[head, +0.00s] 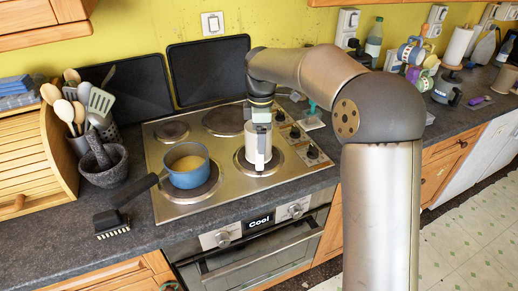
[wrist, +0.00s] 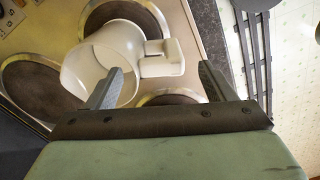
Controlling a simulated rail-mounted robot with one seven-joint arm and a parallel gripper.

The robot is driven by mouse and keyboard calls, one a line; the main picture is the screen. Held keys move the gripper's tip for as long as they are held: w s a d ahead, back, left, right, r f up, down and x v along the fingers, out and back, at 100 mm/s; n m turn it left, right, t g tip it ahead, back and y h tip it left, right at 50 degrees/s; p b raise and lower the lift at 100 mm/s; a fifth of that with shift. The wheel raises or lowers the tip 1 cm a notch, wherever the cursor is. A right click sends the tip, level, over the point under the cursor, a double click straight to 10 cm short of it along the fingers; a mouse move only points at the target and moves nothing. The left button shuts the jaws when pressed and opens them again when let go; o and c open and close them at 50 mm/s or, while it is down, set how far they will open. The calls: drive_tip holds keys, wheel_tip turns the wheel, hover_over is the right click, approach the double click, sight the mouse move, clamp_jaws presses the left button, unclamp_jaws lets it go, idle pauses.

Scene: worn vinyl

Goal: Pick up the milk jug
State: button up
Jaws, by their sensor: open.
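The milk jug (head: 250,142) is off-white and stands on the right front plate of the hob. My gripper (head: 261,120) is above it, pointing down. In the wrist view the jug (wrist: 112,50) shows its open mouth at left, with its blocky handle (wrist: 164,59) to the right. My gripper's two fingers (wrist: 160,72) are spread apart, one overlapping the jug's body near the rim and one beyond the handle. The handle lies across the gap between them. I cannot tell whether either finger touches the jug.
A blue saucepan (head: 188,165) with yellowish contents stands on the left front plate, its handle pointing front left. A brush (head: 111,222), a mortar (head: 104,165) and a utensil holder (head: 80,143) are further left. Black trays (head: 208,70) lean behind the hob (head: 218,188).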

drive_tip(key=shift+a+f+p, duration=0.2)
drive_tip(key=shift+f+p, duration=0.35)
drive_tip(key=shift+f, duration=2.15)
clamp_jaws()
